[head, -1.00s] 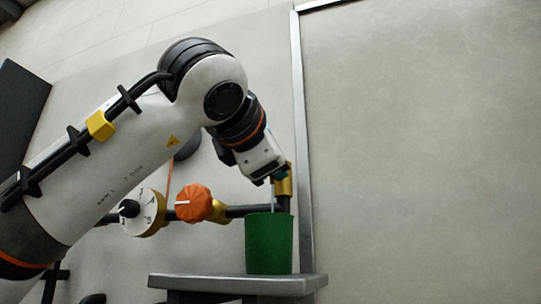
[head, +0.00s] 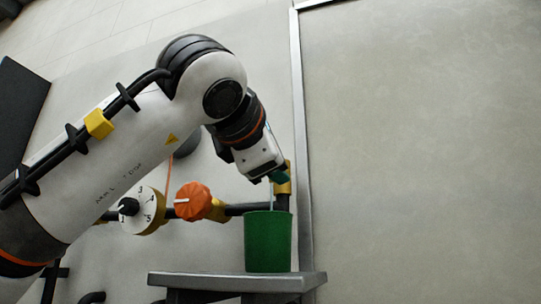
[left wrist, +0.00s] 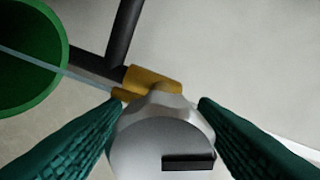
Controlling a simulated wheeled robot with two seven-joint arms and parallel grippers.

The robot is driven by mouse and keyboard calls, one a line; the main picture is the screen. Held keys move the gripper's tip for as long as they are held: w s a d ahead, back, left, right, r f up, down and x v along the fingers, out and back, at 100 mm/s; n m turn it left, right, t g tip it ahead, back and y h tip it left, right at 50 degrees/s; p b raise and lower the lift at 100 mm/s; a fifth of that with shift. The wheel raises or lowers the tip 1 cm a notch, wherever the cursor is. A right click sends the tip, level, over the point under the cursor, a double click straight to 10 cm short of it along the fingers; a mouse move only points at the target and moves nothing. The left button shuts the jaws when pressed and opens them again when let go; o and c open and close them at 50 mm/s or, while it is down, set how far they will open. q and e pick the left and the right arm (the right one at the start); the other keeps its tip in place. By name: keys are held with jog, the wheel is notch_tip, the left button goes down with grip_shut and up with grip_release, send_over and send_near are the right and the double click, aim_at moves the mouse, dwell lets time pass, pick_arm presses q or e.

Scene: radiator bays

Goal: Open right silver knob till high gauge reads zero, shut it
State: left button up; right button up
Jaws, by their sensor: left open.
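The silver knob (left wrist: 160,140) has a flat round face with a dark slot and sits in front of a brass fitting (left wrist: 152,78). My left gripper (left wrist: 157,103) is open, its green fingers on either side of the knob. I cannot tell whether they touch it. In the head view my left gripper (head: 279,177) is at the brass fitting, hiding the knob. A thin stream (left wrist: 60,65) runs from the fitting into the green cup (left wrist: 25,55). The cup (head: 268,242) also shows in the head view. No gauge reading is visible. My right gripper is out of view.
An orange knob (head: 193,202) and a white numbered dial (head: 145,212) sit on the dark pipe left of the cup. The cup stands on a grey ledge (head: 225,281). My arm hides much of the wall. The large panel (head: 420,150) at right is clear.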

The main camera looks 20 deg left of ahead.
pick_arm(q)
jog(key=shift+s, duration=0.1)
jog(key=shift+s+f+b, duration=0.1)
jog(key=shift+s+b, duration=0.2)
jog(key=s+b, duration=0.4)
jog(key=s, duration=0.7)
jog(key=shift+s+a, duration=0.15)
jog(key=shift+a, duration=0.05)
